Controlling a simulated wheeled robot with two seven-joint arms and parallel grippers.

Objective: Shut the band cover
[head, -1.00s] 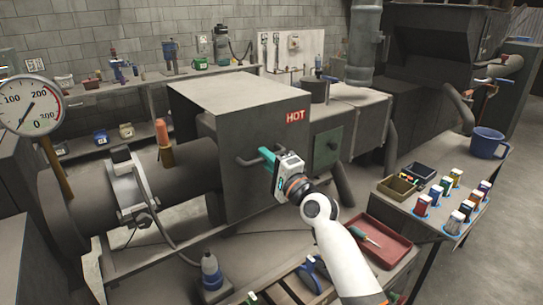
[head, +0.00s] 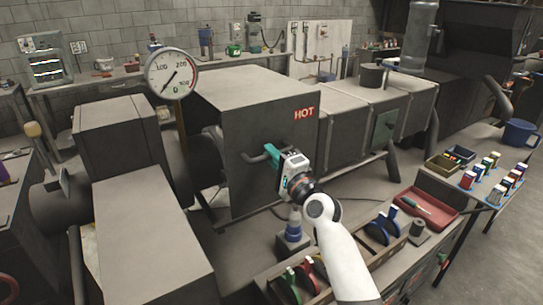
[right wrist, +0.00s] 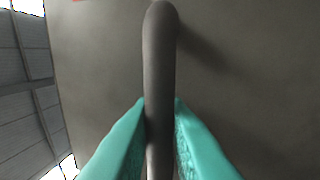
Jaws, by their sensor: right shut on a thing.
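The band cover is a grey box (head: 265,113) with a red HOT label on its front panel and a bar handle (head: 258,155). It sits around the barrel, right of the dial gauge (head: 172,75). A short piece of dark barrel (head: 205,158) shows between the cover and the grey block at left. My right gripper (head: 274,157) has its teal fingers on the handle. In the right wrist view, the fingers (right wrist: 160,135) flank the grey handle bar (right wrist: 160,60), one each side. The metal band is hidden. My left gripper is out of view.
A blue-topped bottle (head: 293,228) stands on the bench below the cover. Grey machine blocks (head: 140,225) stand at left.

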